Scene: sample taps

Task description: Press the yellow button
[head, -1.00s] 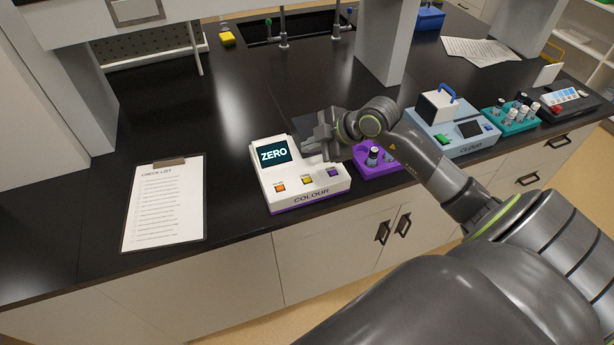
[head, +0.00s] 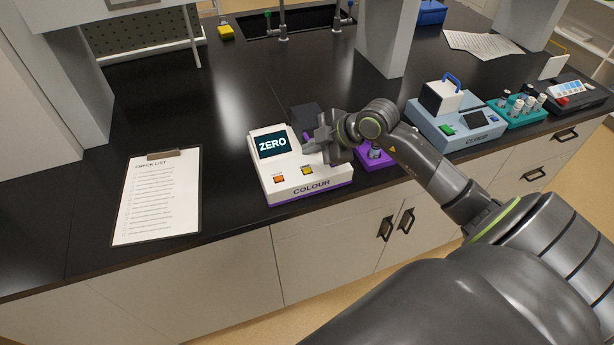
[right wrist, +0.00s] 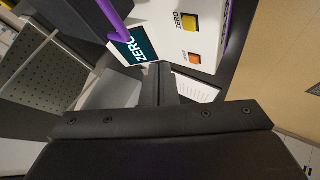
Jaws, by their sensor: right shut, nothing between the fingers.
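The yellow button (head: 307,171) is on the front of the white COLOUR device (head: 290,193), right of an orange button (head: 279,179). The device's dark screen (head: 271,144) reads ZERO. My right gripper (head: 312,148) is shut and empty, over the right part of the device, just above and behind the yellow button. A gap to the button seems to remain, but its height is hard to tell. In the right wrist view the closed fingers (right wrist: 160,78) point toward the screen, and the yellow button (right wrist: 189,22) lies beyond them to the upper right. My left gripper is out of view.
A purple vial holder (head: 374,158) stands right of the device, partly behind my arm. The blue CLOUD device (head: 458,128) and a teal vial rack (head: 520,112) are farther right. A clipboard checklist (head: 158,196) lies left. The black counter between is clear.

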